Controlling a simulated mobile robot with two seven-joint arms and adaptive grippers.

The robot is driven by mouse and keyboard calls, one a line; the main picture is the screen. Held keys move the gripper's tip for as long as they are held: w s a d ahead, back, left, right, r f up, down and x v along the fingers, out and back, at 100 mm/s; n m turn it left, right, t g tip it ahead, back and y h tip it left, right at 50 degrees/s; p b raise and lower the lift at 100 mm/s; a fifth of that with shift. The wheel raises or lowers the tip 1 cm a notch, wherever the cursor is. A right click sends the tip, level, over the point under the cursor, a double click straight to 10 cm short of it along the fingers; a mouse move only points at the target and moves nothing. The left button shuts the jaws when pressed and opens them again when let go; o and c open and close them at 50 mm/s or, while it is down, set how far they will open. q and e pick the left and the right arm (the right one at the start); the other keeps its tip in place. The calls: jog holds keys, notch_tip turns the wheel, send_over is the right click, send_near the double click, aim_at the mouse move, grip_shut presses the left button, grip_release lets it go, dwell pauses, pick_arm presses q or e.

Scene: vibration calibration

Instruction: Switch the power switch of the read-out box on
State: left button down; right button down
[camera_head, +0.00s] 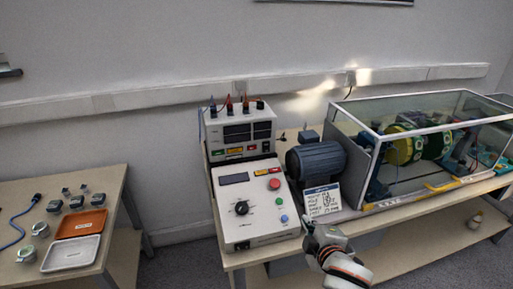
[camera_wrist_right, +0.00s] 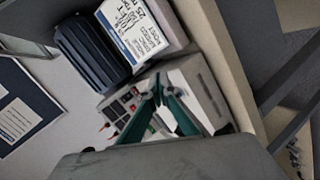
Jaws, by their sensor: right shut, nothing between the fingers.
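The read-out box (camera_head: 212,132) is white, with two dark displays and a row of plugs on top, and stands at the back left of the bench. Small yellow, green and red parts sit along its lower front; I cannot tell which is the power switch or its position. My right gripper (camera_head: 309,228) is shut and empty, low in front of the sign and right of the sloped control box (camera_head: 232,190), apart from the read-out box. In the right wrist view its teal fingers (camera_wrist_right: 158,84) meet at their tips and partly cover the boxes behind. My left gripper is not visible.
The control box has a black knob and coloured buttons. A blue motor (camera_head: 316,160), a sign (camera_head: 322,201) and a glass-walled enclosure (camera_head: 395,110) stand to its right. A side table (camera_head: 115,190) at left holds an orange tray (camera_head: 82,223) and small parts.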

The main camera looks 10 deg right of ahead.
aim_at(266, 151)
jog(key=w+a+r+n+t, duration=0.1)
jog(key=w+r, duration=0.2)
jog(key=w+a+r+n+t+y, duration=0.1)
jog(key=w+a+r+n, duration=0.1)
jog(key=w+r, duration=0.1)
jog(key=w+a+r+n+t+y, duration=0.1)
jog(key=w+r+n, duration=0.1)
jog(key=w+r, duration=0.1)
jog(key=shift+w+a+r, duration=0.2)
jog(key=shift+w+r, duration=0.2)
jog(key=shift+w, duration=0.35)
jog(key=shift+w, duration=0.1)
jog(key=w, duration=0.4)
jog(key=w+f, duration=0.1)
jog(key=w, duration=0.8)
jog(key=shift+w+a+f, duration=0.3)
jog(key=shift+w+f, duration=0.05)
